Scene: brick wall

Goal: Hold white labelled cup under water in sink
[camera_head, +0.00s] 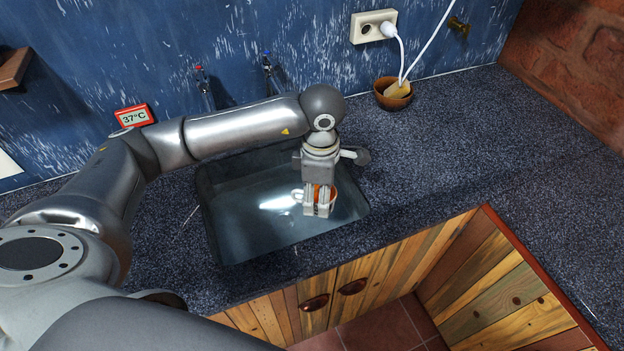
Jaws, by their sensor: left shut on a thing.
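The sink (228,225) is a grey metal basin set in the dark speckled counter. My left gripper (318,210) points down over the right part of the basin and is shut on a small cup (331,197). The cup looks white outside with an orange-brown inside or content, and a handle shows at its left. The gripper fingers hide much of the cup, and no label can be read. Two taps, one with a red top (202,84) and one with a blue top (268,70), stand behind the sink, partly hidden by my arm. My right gripper is not in view.
A red-framed display reading 37°C (133,117) stands left of the taps. A brown bowl (385,98) sits at the back right below a wall socket (373,26) with a white plug and cable. The counter (470,140) right of the sink is clear.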

